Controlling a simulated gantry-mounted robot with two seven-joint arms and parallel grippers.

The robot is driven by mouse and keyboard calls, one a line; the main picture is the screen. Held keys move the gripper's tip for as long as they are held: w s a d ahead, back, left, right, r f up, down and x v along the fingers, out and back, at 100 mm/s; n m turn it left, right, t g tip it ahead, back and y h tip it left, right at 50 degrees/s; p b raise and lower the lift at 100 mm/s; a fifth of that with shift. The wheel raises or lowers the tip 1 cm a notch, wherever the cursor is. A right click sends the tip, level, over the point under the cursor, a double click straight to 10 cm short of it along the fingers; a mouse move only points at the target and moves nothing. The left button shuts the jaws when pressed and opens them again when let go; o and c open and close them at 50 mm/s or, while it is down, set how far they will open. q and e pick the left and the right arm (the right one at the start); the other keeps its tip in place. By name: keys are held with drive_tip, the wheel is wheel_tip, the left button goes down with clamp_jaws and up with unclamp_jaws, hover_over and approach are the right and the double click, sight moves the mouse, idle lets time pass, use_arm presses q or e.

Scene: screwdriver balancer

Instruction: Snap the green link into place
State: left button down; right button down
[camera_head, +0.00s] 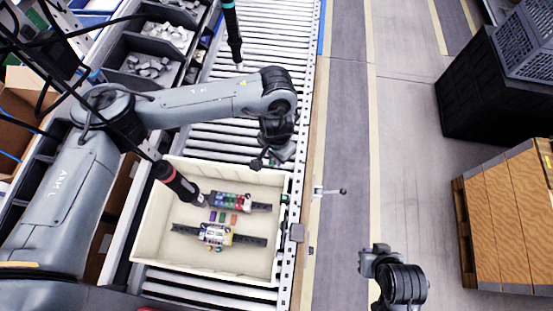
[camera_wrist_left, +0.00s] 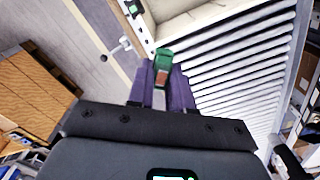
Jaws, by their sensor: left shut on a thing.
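My left gripper (camera_head: 284,152) hangs over the upper right corner of the cream tote (camera_head: 152,226). In the left wrist view its two purple-grey fingers (camera_wrist_left: 162,85) are shut on a green piece, the green link (camera_wrist_left: 165,56), which has a brownish patch. In the tote lie two dark rails with coloured blocks, the upper assembly (camera_head: 228,201) and the lower assembly (camera_head: 216,235).
The tote stands on a roller conveyor (camera_head: 270,40). A black screwdriver with a red band (camera_head: 175,182) hangs over the tote's left side; another hanging tool (camera_head: 233,35) is at the top. Grey bins (camera_head: 150,62) stand left, wooden boxes (camera_head: 510,215) right. The floor between is clear.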

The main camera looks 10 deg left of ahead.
use_arm(q)
drive_tip(key=w+r+m, duration=0.3)
drive_tip(key=w+m, duration=0.3)
drive_tip(key=m, duration=0.2)
drive_tip(key=s+a+f+m+b, duration=0.1)
drive_tip(key=a+f, duration=0.3)
drive_tip(key=f, duration=0.1)
drive_tip(key=a+f+m+b, duration=0.2)
drive_tip(key=a+f, duration=0.1)
drive_tip(key=f, duration=0.3)
drive_tip(key=s+a+f+m+b, duration=0.1)
drive_tip(key=a+f+b, duration=0.1)
drive_tip(key=a+f, duration=0.2)
drive_tip(key=shift+s+a+f, duration=0.15)
drive_tip(key=shift+s+f, duration=0.05)
drive_tip(key=shift+f, duration=0.3)
drive_tip(key=shift+s+a+f, duration=0.15)
drive_tip(key=shift+f, duration=0.3)
drive_tip(key=n+b, duration=0.1)
drive_tip(key=b, duration=0.1)
approach(232, 201)
drive_tip(key=shift+w, duration=0.95)
drive_tip(key=shift+s+f, duration=0.55)
drive_tip(key=shift+s, duration=0.05)
drive_tip(key=shift+s+f+b, duration=0.3)
drive_tip(key=shift+f, duration=0.05)
drive_tip(key=shift+f+b, duration=1.8)
drive_tip(key=shift+b, duration=0.4)
drive_tip(key=shift+f, duration=0.4)
